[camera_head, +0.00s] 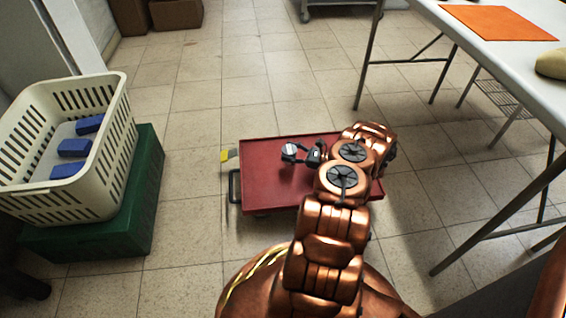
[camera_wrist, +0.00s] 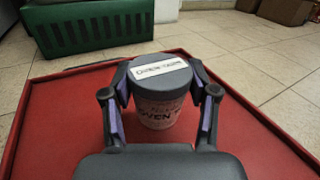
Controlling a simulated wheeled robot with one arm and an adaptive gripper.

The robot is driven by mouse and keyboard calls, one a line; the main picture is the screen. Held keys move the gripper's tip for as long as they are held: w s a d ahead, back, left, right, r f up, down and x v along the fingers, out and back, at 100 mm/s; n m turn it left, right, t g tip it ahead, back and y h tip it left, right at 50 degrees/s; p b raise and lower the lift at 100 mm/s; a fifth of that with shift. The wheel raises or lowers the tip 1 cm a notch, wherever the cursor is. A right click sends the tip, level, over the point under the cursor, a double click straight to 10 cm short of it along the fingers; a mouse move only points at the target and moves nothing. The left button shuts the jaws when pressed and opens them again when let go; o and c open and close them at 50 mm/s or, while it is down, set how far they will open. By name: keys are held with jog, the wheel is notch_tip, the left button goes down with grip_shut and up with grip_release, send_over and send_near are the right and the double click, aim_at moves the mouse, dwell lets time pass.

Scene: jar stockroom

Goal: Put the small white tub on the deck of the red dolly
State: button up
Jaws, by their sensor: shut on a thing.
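The small tub (camera_wrist: 162,106) has pale sides with dark lettering and a grey lid with a white label. My gripper (camera_wrist: 160,82) is shut on it, one finger on each side, and it looks upright. In the head view the tub (camera_head: 290,153) shows small at the end of my gripper (camera_head: 299,154), over the red dolly (camera_head: 264,187). The dolly's deck also fills much of the wrist view (camera_wrist: 55,125). I cannot tell for sure whether the tub's base touches the deck. My arm hides the deck's right part.
A cream basket (camera_head: 103,207) with blue blocks sits on a green crate (camera_head: 142,200) left of the dolly. A white table (camera_head: 480,45) with an orange mat (camera_head: 500,22) stands at the right. The deck around the tub looks bare. Cardboard boxes (camera_head: 176,14) stand at the back.

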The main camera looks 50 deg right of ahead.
jog(key=shift+w+a+f+b, duration=0.1)
jog(key=shift+w+a+b, duration=0.15)
jog(key=shift+a, duration=0.45)
jog(key=shift+w+a+b, duration=0.1)
jog(key=shift+w+a, duration=0.15)
jog(key=shift+a, duration=0.4)
jog(key=shift+f+b, duration=1.1)
jog(key=shift+f, duration=0.65)
jog(key=shift+f, duration=0.2)
jog(key=o, duration=1.5)
jog(key=shift+c, duration=0.2)
